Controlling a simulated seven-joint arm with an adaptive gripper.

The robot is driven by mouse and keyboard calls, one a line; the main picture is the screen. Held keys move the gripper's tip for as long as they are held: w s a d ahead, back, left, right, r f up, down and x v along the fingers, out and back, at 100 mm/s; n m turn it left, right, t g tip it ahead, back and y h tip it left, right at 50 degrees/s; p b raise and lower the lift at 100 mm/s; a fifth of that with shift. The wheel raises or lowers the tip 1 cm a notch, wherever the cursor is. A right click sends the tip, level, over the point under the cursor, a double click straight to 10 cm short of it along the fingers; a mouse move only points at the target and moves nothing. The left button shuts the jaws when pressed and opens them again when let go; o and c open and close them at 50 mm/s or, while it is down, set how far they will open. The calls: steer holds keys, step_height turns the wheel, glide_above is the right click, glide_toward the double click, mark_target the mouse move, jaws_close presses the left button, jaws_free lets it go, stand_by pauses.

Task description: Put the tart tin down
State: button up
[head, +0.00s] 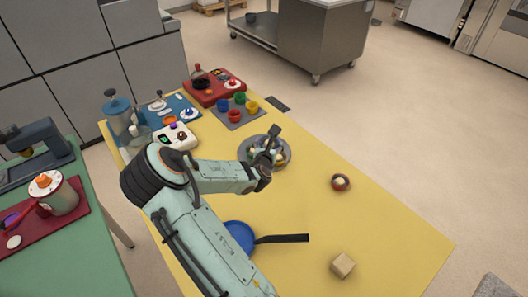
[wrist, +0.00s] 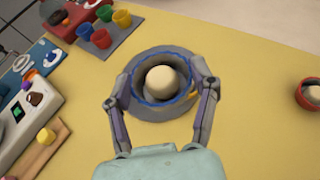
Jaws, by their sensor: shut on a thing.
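My gripper (wrist: 163,82) is shut on the tart tin (wrist: 137,92), a round tin with a wavy blue rim. The fingers grip it from the left and right sides. A cream-coloured ball (wrist: 162,81) shows in the middle of the tin. A grey round dish (wrist: 155,113) lies directly beneath, wider than the tin. In the head view the grey dish (head: 245,158) is on the yellow table, and my gripper partly covers it and the tin. I cannot tell whether the tin touches the dish.
A red-brown bowl (head: 340,184) with a pale thing inside stands to the right. A blue pan (head: 237,231) and a wooden block (head: 343,264) are nearer the front. Several coloured cups stand on a grey mat (head: 232,121) behind. The yellow table (head: 390,235) has free room at right.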

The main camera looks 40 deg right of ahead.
steer(key=w+d+f, duration=0.2)
steer(key=w+f, duration=0.1)
steer(key=w, duration=0.1)
steer(key=w+d+f, duration=0.3)
steer(key=w, duration=0.1)
steer(key=w+d+f, duration=0.3)
steer(key=shift+w+d+f, duration=0.15)
steer(key=shift+w+f, duration=0.15)
steer(key=shift+w, duration=0.1)
steer(key=shift+f, duration=1.5)
steer(key=o, duration=1.2)
steer(key=shift+f, duration=0.1)
